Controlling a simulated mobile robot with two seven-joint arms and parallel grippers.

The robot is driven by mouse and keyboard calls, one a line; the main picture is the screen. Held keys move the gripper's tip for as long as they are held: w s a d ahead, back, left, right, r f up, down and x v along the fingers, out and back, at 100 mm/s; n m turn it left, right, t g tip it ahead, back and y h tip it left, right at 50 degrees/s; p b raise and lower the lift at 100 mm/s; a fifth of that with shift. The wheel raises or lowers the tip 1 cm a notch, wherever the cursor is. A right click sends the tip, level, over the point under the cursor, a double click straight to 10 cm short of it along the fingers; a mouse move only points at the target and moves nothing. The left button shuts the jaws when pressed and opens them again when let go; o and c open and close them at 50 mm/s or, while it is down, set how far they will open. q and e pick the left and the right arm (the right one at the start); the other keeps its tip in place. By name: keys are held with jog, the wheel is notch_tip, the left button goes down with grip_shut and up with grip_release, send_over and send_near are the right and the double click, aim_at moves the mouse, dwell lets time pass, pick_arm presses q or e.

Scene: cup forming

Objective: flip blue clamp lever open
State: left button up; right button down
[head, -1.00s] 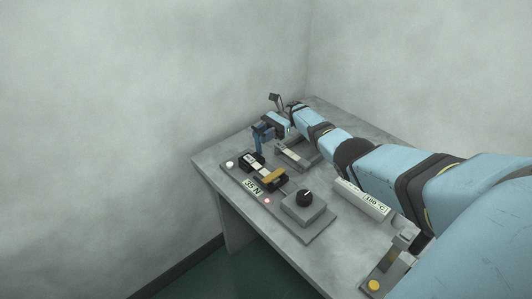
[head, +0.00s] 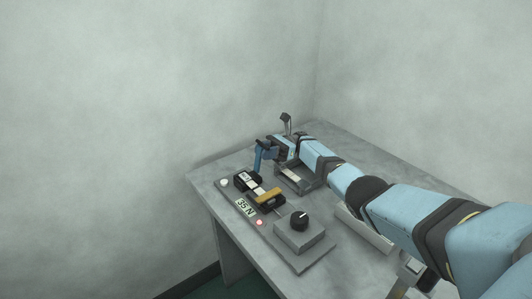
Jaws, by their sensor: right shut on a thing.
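The blue clamp lever (head: 258,160) stands roughly upright at the far left of the panel, beside the black clamp block (head: 243,180). My right gripper (head: 266,149) is at the top of the lever and shut on it. The fingers partly hide the lever's upper end, and I cannot make out the exact contact. My left gripper is not in view.
A grey panel on the table carries a white button (head: 224,182), a yellow bar (head: 269,195), a "35 N" label (head: 245,207), a lit red lamp (head: 259,223) and a black knob (head: 299,220). A grey tray (head: 296,182) lies under my right arm. A dark post (head: 286,122) stands behind.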

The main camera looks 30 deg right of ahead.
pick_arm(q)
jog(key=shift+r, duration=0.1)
pick_arm(e)
jog(key=shift+w+d+r, duration=0.15)
jog(key=shift+d+r, duration=0.05)
jog(key=shift+r, duration=0.25)
jog(key=c, duration=1.2)
grip_release()
jog(key=shift+c, duration=0.2)
jog(key=o, duration=0.7)
jog(key=shift+w+f, duration=0.2)
jog(key=shift+f, duration=0.05)
jog(key=o, duration=0.4)
jog(key=shift+d, duration=0.1)
pick_arm(q)
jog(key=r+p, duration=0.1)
jog(key=p, duration=0.3)
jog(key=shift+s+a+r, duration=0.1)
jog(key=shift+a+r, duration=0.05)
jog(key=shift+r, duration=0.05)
pick_arm(e)
jog(key=r, duration=1.3)
jog(key=s+r, duration=0.1)
jog(key=r, duration=0.6)
jog(key=shift+r, duration=0.25)
